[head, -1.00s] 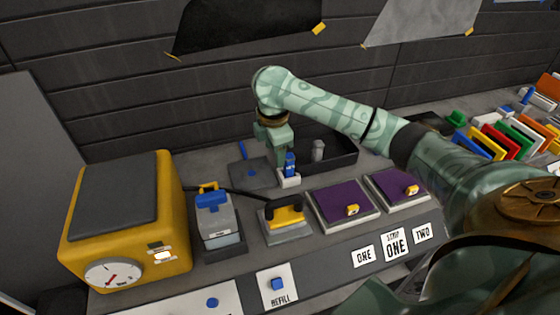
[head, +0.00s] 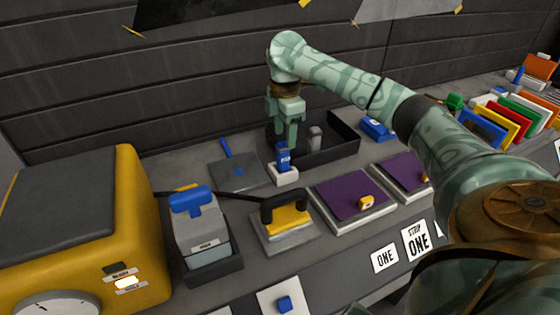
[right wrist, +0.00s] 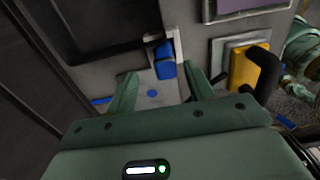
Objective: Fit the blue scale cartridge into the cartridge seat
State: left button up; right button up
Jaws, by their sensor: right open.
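The blue cartridge (head: 283,155) stands upright in a small white seat (head: 285,176) on the bench. My right gripper (head: 286,140) is directly above and close to it, pointing down with its fingers apart. In the right wrist view the blue cartridge (right wrist: 165,66) lies beyond and between the open fingertips (right wrist: 163,84), with the white seat (right wrist: 178,46) at its edge. Whether a finger touches the cartridge, and how deep it sits, I cannot tell. My left gripper is not in view.
A dark tray (head: 345,150) holding a grey cylinder (head: 315,137) is behind the seat. A grey plate (head: 235,174) with a blue handle lies left. A yellow-and-black tool (head: 287,217) and purple pads (head: 347,193) stand in front. A yellow machine (head: 140,230) fills the left.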

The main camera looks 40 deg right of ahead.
aim_at(283, 144)
jog(key=f+b, duration=0.1)
jog(key=f, duration=0.1)
jog(key=f+b, duration=0.1)
jog(key=f, duration=0.1)
jog(key=a+f+b, duration=0.1)
jog(key=f+b, duration=0.1)
jog(key=shift+s+f, duration=0.1)
jog(key=shift+s, duration=0.05)
jog(key=shift+d, duration=0.1)
jog(key=shift+r, duration=0.2)
jog(key=shift+c, duration=0.6)
jog(key=c, duration=1)
